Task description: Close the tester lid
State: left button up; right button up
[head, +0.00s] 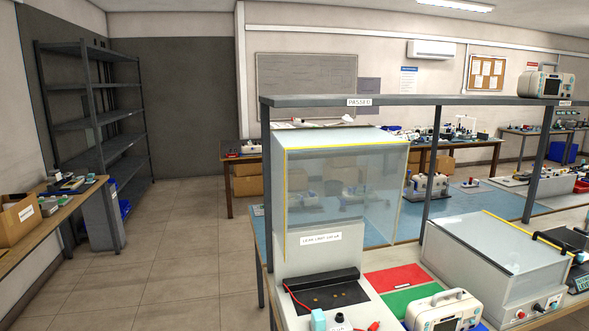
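A grey tester (318,252) with a printed label on its front stands on the bench at the lower middle. Its clear lid (350,185), edged in yellow, is raised above the base, so the lid is open. The black test bed (330,297) in front is uncovered, with a red lead and a teal connector (318,320) near it. A second grey box (495,262) stands to the right, with a clear yellow-edged top lying down flat and a black handle (552,243). Neither of my grippers is in view.
A grey shelf (430,100) marked "PASSED" spans above the bench on posts and carries a monitor (546,85). Another monitor (443,312) stands at the front, near red (396,278) and green (408,298) mats. Floor at left is clear.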

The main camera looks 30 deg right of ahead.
aim_at(366, 133)
jog(key=i+j, duration=0.25)
jog(key=i, duration=0.25)
jog(key=i+j, duration=0.2)
jog(key=i, duration=0.25)
jog(key=i+j, duration=0.25)
jog(key=i, duration=0.25)
jog(key=i+z, duration=0.9)
jog(key=i+j+z, duration=0.15)
jog(key=i+z, duration=0.15)
jog(key=z, duration=0.15)
jog(key=i+j+z, duration=0.3)
jog(key=z, duration=0.15)
jog(key=i+z, duration=0.15)
jog(key=z, duration=0.25)
jog(key=i+j+z, duration=0.15)
jog(key=z, duration=0.25)
jog(key=i+j+z, duration=0.15)
jog(key=z, duration=0.25)
jog(key=i+j+z, duration=0.1)
jog(key=z, duration=0.3)
jog(key=j+z, duration=0.65)
jog(key=j, duration=0.15)
jog(key=k+j, duration=0.2)
jog(key=k, duration=0.05)
